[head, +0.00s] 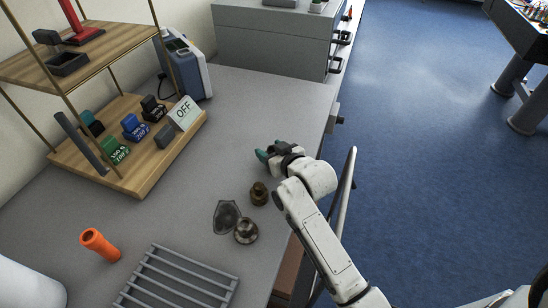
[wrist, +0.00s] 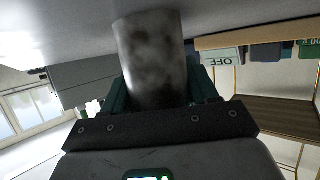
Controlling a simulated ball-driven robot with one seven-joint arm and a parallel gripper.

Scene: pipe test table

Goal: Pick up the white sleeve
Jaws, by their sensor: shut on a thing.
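My gripper (head: 268,154) is low over the right edge of the grey bench, its teal fingers pointing left. In the wrist view my gripper (wrist: 158,92) is shut on a pale cylinder with dark mottled patches, which I take to be the white sleeve (wrist: 152,50). The sleeve stands between the two teal fingers, and its far end is against the grey bench surface; I cannot tell whether it touches. In the head view the sleeve is hidden by my gripper and wrist.
A brass fitting (head: 259,194), a flanged metal piece (head: 246,231) and a dark translucent piece (head: 226,216) are near my arm. An orange tube (head: 99,244), a grey slatted rack (head: 180,278) and a wooden shelf (head: 150,160) with an OFF sign (head: 184,113) are farther left.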

